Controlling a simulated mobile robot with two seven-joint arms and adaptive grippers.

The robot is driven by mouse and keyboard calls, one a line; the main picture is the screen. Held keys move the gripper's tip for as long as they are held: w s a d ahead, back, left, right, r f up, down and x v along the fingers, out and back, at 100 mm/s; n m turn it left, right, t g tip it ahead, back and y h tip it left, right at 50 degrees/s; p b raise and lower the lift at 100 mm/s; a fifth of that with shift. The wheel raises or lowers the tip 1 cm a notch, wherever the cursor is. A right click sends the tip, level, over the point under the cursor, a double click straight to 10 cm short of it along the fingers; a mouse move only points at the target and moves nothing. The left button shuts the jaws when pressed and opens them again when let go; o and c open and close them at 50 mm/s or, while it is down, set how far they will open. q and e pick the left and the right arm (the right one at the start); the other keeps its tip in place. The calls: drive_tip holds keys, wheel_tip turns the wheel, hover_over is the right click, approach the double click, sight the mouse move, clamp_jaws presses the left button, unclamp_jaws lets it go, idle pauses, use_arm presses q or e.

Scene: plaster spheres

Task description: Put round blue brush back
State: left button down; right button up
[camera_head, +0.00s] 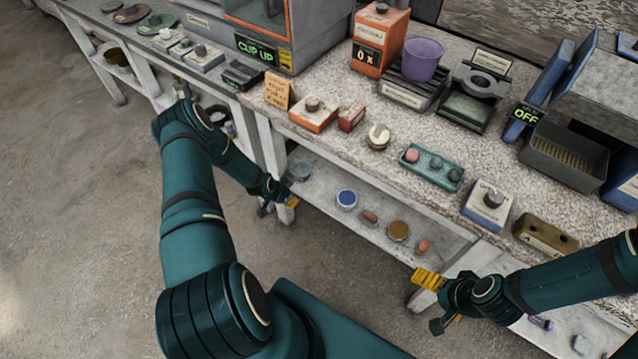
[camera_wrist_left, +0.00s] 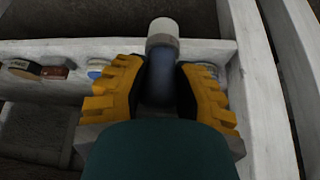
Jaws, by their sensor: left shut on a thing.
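My left gripper (camera_head: 279,206) is at the left end of the bench's lower shelf, by a table leg. The left wrist view shows its yellow fingers (camera_wrist_left: 160,90) shut on a dark blue-grey, round-bodied brush (camera_wrist_left: 160,82) with a grey band and a pale end pointing away. In the head view the held brush cannot be made out. A pale grey round thing (camera_head: 300,171) lies on the shelf just beyond this gripper; it is partly hidden behind a finger in the wrist view. My right gripper (camera_head: 440,300) appears open and empty at the front right.
The lower shelf (camera_head: 325,172) holds a blue-topped round piece (camera_head: 347,199), a brown piece (camera_head: 370,216), a tan disc (camera_head: 398,230) and a reddish piece (camera_head: 424,246). The tabletop above carries a purple cup (camera_head: 422,60) and several boxes. Table legs (camera_head: 270,145) stand close to my left gripper.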

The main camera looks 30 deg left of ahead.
use_arm(q)
drive_tip(key=w+d+f+b, duration=0.1)
drive_tip(key=w, duration=0.3)
drive_tip(key=w+d+f+b, duration=0.1)
drive_tip(key=w, duration=0.4)
drive_tip(key=w+d+f+b, duration=0.1)
drive_tip(key=w, duration=0.3)
drive_tip(key=shift+w+d+f, duration=0.2)
drive_tip(key=shift+d, duration=0.1)
drive_tip(key=shift+f, duration=0.2)
drive_tip(key=c, duration=0.8)
unclamp_jaws()
drive_tip(key=p+v, duration=0.3)
drive_tip(key=v, duration=0.9)
drive_tip(key=shift+r, duration=0.2)
